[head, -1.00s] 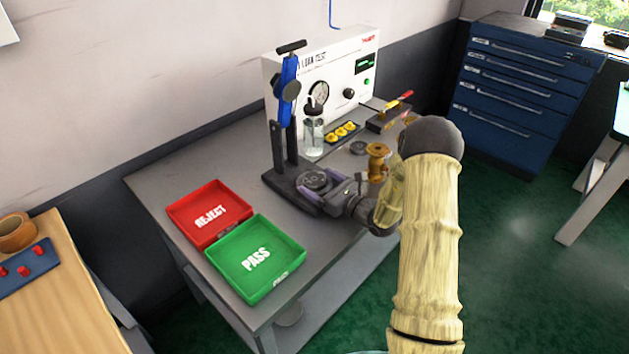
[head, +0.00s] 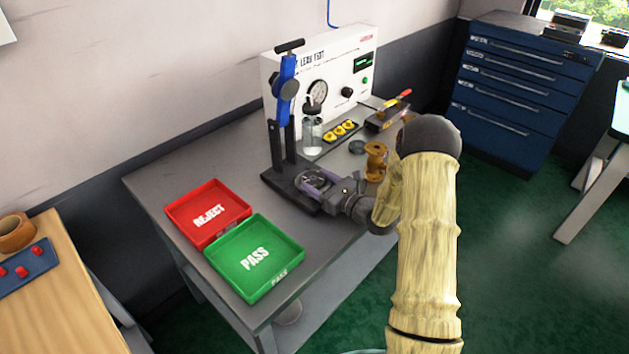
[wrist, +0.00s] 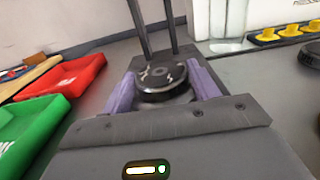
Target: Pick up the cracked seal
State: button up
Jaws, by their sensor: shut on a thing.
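The cracked seal (wrist: 161,76) is a dark round disc with pale jagged crack lines on its top. In the wrist view it sits between the purple fingers of my gripper (wrist: 163,88), which are shut on its sides. In the head view my gripper (head: 316,183) is at the black base of the blue-handled clamp stand, and the seal (head: 312,179) shows partly between the fingers. A paler round surface shows just under the seal; I cannot tell if the seal touches it.
The red REJECT tray (head: 178,212) and green PASS tray (head: 222,272) lie left of the stand (head: 285,110). Behind are a glass jar (head: 312,135), yellow parts (head: 340,131) and the leak tester (head: 360,60). A brass spool-shaped part (head: 376,160) stands close to my arm.

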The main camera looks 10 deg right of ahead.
aim_at(320, 181)
notch_tip(320, 181, up, 10)
jog(key=shift+r, duration=0.1)
dwell(0.4)
jog(key=shift+d, duration=0.1)
dwell(0.4)
